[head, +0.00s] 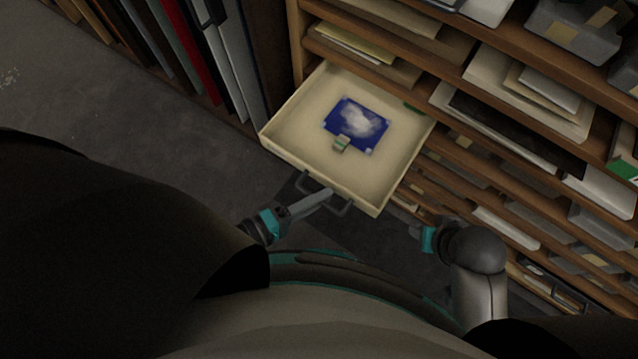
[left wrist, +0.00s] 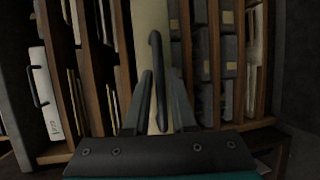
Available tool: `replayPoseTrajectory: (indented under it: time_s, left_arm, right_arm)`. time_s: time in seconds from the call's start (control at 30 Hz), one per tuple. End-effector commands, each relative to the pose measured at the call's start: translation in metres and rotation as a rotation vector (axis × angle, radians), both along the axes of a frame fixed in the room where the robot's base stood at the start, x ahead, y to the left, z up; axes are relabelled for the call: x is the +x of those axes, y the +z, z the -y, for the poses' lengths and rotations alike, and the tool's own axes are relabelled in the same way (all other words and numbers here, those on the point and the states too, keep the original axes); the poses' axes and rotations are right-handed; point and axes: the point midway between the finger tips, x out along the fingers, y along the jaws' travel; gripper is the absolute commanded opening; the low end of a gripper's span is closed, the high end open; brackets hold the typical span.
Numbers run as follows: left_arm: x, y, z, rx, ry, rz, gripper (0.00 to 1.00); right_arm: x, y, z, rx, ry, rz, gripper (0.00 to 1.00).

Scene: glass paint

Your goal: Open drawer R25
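A cream drawer (head: 290,128) is pulled well out of the wooden shelf unit in the head view. I cannot read a label on it. It has a dark bar handle (head: 347,211) on its front, also seen in the left wrist view (left wrist: 156,62). My left gripper (head: 326,194) is at this handle. In the left wrist view its fingers (left wrist: 163,95) stand on either side of the bar, with a gap visible on the right side. My right gripper (head: 414,231) is low beside the drawer's right side, and its fingers are mostly hidden.
A blue and white picture (head: 356,124) and a small beige-green piece (head: 342,144) lie in the drawer. Shelves (head: 400,68) with papers and grey boxes (head: 575,33) rise to the right. Upright folders (head: 205,70) stand at left. The floor (head: 90,100) at left is clear.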

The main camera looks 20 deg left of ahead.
Motion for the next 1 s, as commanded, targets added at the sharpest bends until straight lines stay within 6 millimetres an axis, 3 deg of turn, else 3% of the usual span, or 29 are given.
replayPoseTrajectory:
  time_s: [0.17,0.7,0.8,1.0]
  left_arm:
    - [0.000,0.000,0.000,0.001,0.000,-0.001,0.45]
    - [-0.001,0.000,-0.001,0.000,0.000,-0.001,0.45]
    - [-0.008,0.002,-0.006,0.002,0.000,-0.004,0.45]
    - [-0.037,0.009,-0.032,0.005,-0.002,-0.006,0.45]
  right_arm:
    - [0.000,0.000,0.000,0.000,0.000,0.000,0.50]
    - [0.000,0.001,0.000,0.000,0.000,0.000,0.50]
    - [0.000,0.002,0.000,0.001,-0.001,0.002,0.50]
    - [-0.007,-0.023,0.002,-0.006,0.000,-0.040,0.50]
